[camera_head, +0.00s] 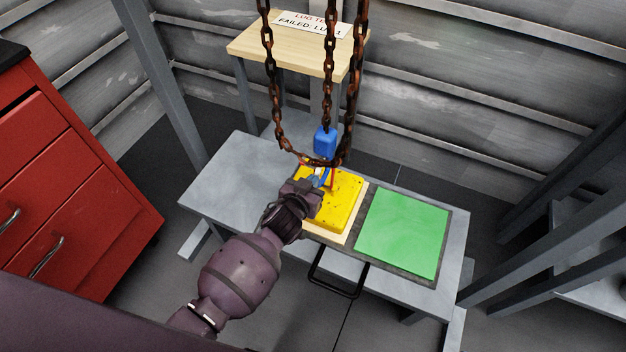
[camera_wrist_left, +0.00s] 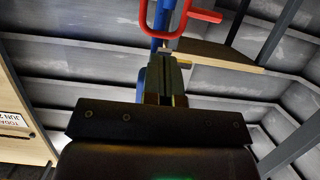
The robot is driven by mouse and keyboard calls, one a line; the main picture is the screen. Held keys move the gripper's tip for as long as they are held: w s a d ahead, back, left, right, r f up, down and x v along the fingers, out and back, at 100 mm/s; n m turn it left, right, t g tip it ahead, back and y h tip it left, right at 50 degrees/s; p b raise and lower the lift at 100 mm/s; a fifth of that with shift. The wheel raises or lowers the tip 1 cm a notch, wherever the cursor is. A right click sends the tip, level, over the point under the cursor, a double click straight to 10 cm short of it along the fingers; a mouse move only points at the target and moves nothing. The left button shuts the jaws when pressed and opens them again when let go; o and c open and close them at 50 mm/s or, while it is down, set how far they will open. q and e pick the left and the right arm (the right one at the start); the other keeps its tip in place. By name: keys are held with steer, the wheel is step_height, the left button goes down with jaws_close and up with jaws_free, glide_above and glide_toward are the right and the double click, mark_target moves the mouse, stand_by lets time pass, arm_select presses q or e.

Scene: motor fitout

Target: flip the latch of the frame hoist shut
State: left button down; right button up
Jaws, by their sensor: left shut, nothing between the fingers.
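The hoist's blue block (camera_head: 325,142) hangs among rusty chains (camera_head: 270,75) over the bench. A red bent part (camera_head: 332,178) shows just below it, close to my left gripper (camera_head: 319,181). In the left wrist view a red loop (camera_wrist_left: 205,15) crosses a blue bar (camera_wrist_left: 163,18) just beyond my left fingertips (camera_wrist_left: 166,58). I cannot tell which of these parts is the latch, or whether the fingers touch them. My left gripper is shut and empty. My right gripper is not in view.
A yellow plate (camera_head: 342,205) lies on a pale board on the grey bench (camera_head: 232,180), below the gripper. A green mat (camera_head: 403,233) lies to the right. A wooden stand (camera_head: 285,48) with a sign is behind, and a red cabinet (camera_head: 70,190) is at left.

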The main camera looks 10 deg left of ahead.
arm_select(q)
steer(key=shift+w+d+f+b, duration=0.1)
steer(key=shift+w+f+b, duration=0.15)
steer(key=shift+f, duration=0.25)
steer(key=shift+w+f+b, duration=0.1)
steer(key=shift+w+f, duration=0.1)
steer(key=shift+f, duration=0.3)
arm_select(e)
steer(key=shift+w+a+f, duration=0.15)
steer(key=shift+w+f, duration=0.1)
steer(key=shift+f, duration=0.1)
arm_select(q)
steer(key=shift+w+d+r, duration=0.15)
steer(key=shift+w+r, duration=0.2)
steer(key=shift+w, duration=0.3)
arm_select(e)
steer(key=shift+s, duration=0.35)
arm_select(q)
steer(key=shift+f, duration=0.1)
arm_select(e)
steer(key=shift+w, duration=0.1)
